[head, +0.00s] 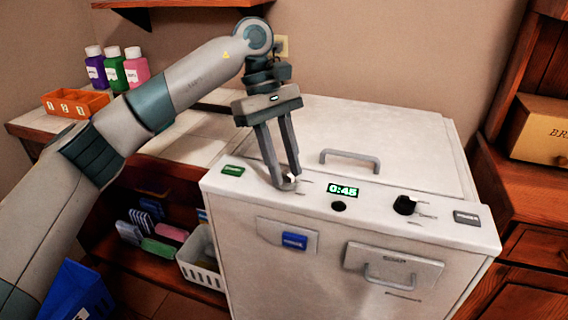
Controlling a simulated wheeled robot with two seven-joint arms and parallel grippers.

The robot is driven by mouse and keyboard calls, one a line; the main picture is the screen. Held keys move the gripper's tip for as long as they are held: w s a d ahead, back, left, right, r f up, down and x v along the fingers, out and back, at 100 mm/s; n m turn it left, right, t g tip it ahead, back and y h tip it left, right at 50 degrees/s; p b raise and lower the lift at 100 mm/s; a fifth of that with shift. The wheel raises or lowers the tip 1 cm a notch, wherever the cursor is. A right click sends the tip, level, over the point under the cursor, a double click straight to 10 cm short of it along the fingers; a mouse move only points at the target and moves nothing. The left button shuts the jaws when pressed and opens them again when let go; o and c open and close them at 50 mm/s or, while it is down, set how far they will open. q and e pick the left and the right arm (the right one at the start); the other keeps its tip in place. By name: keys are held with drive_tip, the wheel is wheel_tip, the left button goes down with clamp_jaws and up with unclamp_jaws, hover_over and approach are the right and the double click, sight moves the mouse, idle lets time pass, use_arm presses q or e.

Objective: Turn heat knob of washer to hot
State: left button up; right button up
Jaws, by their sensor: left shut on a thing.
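The white washer (330,262) stands in the middle with a control panel along its front top edge. My left gripper (288,184) reaches down from above, its two fingers shut on a small light knob (289,179) left of the display. The fingers hide much of this knob, and I cannot read its marks or tell its setting. The green display (343,190) reads 0:45. A black knob (405,205) with small marks beside it sits farther right, apart from the gripper. My right gripper is not in view.
A small dark button (339,206) lies below the display, with a green button (232,170) at the panel's left end and a grey one (466,218) at its right. A lid handle (349,160) stands behind the panel. Bottles (113,68) and an orange box (75,103) are at left.

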use_arm(q)
drive_tip(key=o, duration=1)
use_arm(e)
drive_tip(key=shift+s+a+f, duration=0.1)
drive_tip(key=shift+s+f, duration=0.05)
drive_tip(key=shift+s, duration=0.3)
use_arm(q)
drive_tip(key=p+v, duration=0.2)
drive_tip(key=v, duration=1.5)
drive_tip(key=shift+r, duration=0.2)
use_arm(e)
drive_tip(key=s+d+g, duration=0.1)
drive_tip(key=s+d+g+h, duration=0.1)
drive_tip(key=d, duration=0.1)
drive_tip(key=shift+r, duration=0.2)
